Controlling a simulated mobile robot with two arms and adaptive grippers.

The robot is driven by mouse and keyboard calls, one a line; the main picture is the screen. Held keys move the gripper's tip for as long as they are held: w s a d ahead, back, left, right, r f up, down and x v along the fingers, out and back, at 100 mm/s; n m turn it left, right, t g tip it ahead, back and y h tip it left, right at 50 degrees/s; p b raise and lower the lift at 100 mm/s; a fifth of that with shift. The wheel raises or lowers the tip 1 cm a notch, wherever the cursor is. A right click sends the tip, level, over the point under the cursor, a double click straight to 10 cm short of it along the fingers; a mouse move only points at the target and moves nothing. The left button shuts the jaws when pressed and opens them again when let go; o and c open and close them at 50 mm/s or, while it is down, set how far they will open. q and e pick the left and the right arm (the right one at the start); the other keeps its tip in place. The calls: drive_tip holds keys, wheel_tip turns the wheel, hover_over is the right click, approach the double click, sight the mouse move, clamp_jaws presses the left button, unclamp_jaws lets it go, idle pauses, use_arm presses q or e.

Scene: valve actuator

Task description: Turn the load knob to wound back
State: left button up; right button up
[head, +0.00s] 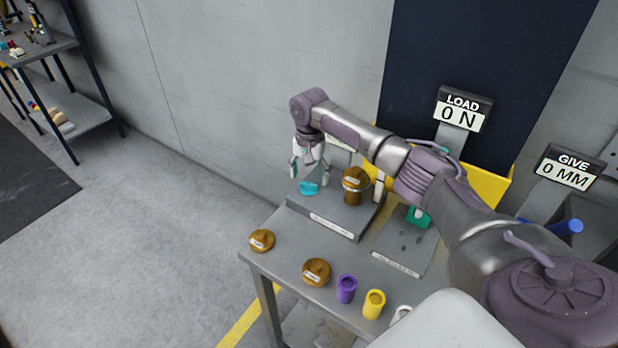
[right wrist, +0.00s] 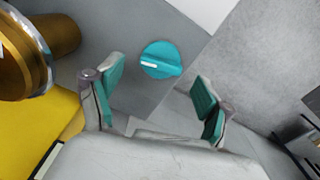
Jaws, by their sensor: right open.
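The load knob is a round teal dial (head: 309,188) with a raised grip bar and a white mark, on the grey fixture at the back of the table. In the right wrist view the knob (right wrist: 160,60) lies beyond the fingertips, between them and apart from both. Its white mark points left there. My right gripper (head: 308,165) is open and empty just above the knob in the head view; its teal-padded fingers also show in the right wrist view (right wrist: 160,88). My left gripper is not in view.
A brass cylinder (head: 354,182) stands close to the right of the knob. The LOAD display (head: 462,108) reads 0 N and the GIVE display (head: 567,167) reads 0 MM. Brass discs (head: 317,271), a purple cup (head: 346,289) and a yellow cup (head: 374,304) are near the table's front.

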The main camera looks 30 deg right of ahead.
sight(309, 186)
drive_tip(key=shift+f, duration=1.2)
drive_tip(key=shift+c, duration=0.8)
drive_tip(key=c, duration=1)
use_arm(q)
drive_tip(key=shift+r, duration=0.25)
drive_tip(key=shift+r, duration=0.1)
use_arm(e)
drive_tip(key=shift+r, duration=0.1)
